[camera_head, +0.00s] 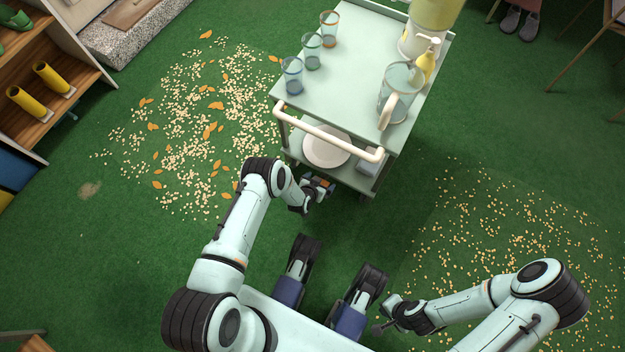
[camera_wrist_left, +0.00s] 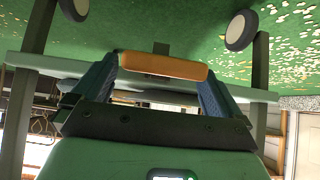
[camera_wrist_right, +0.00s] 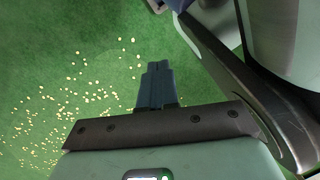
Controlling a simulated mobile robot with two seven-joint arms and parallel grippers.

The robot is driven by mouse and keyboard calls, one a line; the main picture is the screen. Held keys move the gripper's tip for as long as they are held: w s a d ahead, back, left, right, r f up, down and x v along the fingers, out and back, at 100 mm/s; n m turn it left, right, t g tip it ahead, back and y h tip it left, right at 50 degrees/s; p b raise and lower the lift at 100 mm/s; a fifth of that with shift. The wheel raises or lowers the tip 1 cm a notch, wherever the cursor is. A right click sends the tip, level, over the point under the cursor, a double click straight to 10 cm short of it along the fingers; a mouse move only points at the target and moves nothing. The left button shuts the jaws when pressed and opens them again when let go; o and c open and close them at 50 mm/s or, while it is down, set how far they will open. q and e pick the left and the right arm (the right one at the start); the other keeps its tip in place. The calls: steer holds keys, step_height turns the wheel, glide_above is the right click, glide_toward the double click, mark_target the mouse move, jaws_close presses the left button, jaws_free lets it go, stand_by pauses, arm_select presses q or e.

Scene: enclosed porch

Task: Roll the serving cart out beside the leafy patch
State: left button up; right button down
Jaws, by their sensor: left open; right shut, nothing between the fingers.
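The serving cart (camera_head: 345,60) is pale green with two shelves and a cream push handle (camera_head: 330,133) on its near end. It stands upright along the right edge of the leafy patch (camera_head: 190,135), pale flakes with orange leaves on green floor. My left gripper (camera_head: 321,187) is open just below the handle at the cart's near end. In the left wrist view, an orange bar (camera_wrist_left: 162,66) lies between its fingers; contact cannot be told. Two cart wheels (camera_wrist_left: 240,30) show there too. My right gripper (camera_head: 382,326) is shut and empty, low beside my base.
A shelf (camera_head: 45,75) holds yellow boots at left. Another speckled patch (camera_head: 500,240), without large leaves, lies right. Shoes (camera_head: 520,22) are at the back.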

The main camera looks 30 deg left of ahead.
arm_select(q)
steer(key=p+v, duration=0.4)
steer(key=v, duration=0.6)
steer(key=shift+r, duration=0.15)
arm_select(e)
steer(key=w+a+r+t, duration=0.1)
steer(key=w+r+t, duration=0.2)
steer(key=w+r, duration=0.4)
steer(key=w, duration=0.2)
steer(key=shift+w+a+r+n+t, duration=0.2)
steer(key=shift+w+r+n+t, duration=0.1)
steer(key=shift+r, duration=0.05)
arm_select(q)
steer(key=shift+s, duration=0.1)
